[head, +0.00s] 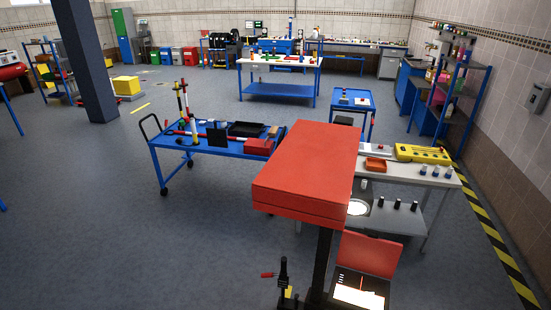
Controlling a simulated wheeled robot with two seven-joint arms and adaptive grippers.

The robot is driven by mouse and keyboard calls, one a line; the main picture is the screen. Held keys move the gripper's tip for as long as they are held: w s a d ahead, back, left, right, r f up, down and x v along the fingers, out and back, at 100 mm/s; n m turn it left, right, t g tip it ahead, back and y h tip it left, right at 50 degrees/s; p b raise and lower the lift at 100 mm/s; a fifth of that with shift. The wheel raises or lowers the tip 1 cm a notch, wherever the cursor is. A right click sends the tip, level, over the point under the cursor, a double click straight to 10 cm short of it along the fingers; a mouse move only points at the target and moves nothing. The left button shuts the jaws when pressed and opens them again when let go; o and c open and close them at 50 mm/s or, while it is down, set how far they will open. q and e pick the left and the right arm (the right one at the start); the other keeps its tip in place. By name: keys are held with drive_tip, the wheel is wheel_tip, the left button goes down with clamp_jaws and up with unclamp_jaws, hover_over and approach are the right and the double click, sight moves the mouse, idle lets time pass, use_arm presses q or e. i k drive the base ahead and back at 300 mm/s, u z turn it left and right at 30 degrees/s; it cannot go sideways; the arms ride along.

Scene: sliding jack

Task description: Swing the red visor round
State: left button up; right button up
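A large, thick red slab (312,160) fills the middle of the head view, on top of a black post (320,268). A smaller flat red panel (371,253) stands tilted at the lower right of the post, behind a dark part with a brightly lit face (358,296). I cannot tell for certain which of the two red pieces is the visor. Neither of my grippers can be made out in this view.
A dark upright fixture (284,278) and a red handle (267,275) stand left of the post. A blue trolley (215,148) with tools is behind left. A pale bench (405,174) with a yellow case (422,154) is behind right. Floor at left is clear.

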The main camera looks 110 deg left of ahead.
sight(309, 178)
drive_tip(key=u, duration=1.85)
drive_tip(key=i, duration=0.85)
drive_tip(key=u, duration=1.9)
drive_tip(key=k, duration=0.45)
drive_tip(key=z, duration=0.95)
drive_tip(key=i, duration=0.5)
drive_tip(key=u, duration=1.4)
